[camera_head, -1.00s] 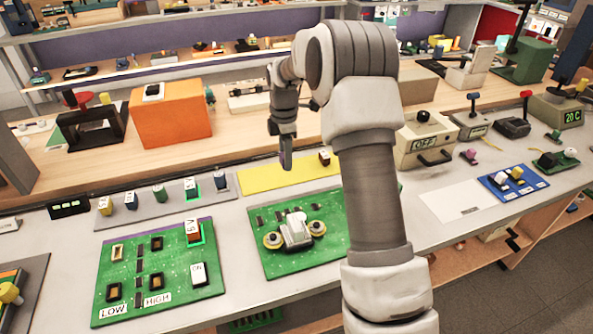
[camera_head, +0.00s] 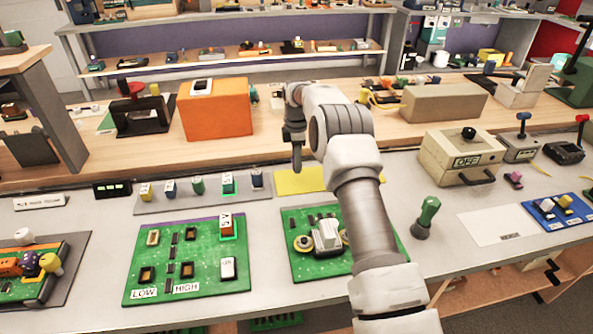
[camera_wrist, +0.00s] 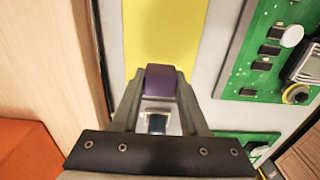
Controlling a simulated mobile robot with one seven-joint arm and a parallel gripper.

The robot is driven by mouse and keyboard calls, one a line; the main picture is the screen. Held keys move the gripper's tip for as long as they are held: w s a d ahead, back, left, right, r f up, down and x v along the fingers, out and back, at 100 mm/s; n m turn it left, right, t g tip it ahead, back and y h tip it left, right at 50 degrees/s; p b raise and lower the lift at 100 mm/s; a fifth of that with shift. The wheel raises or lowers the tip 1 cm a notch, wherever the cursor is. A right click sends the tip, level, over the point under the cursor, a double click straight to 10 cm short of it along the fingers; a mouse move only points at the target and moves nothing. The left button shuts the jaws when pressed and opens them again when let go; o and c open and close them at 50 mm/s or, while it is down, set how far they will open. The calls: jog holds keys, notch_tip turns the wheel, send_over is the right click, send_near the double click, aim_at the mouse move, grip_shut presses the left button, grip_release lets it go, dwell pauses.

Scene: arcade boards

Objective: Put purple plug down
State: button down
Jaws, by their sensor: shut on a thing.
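My gripper (camera_head: 297,167) points down at the left part of the yellow strip (camera_head: 314,181), behind the middle green board. In the wrist view, my gripper (camera_wrist: 158,92) is shut on a purple plug (camera_wrist: 161,78), with its purple end between the fingertips. The yellow strip (camera_wrist: 160,35) fills the view just beyond the plug. I cannot tell whether the plug touches it. In the head view the plug is too small to make out, and my arm covers the right part of the strip.
A green board (camera_head: 187,285) with sockets and LOW and HIGH labels lies left. Another green board (camera_head: 297,268) with round yellow parts lies in front of my gripper. A grey strip (camera_head: 205,203) holds several plugs. An orange box (camera_head: 214,118) stands behind. A green handle (camera_head: 427,214) stands right.

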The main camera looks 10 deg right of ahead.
jog(key=shift+f, duration=1.95)
jog(key=shift+f, duration=0.2)
jog(key=shift+c, duration=2.1)
grip_release()
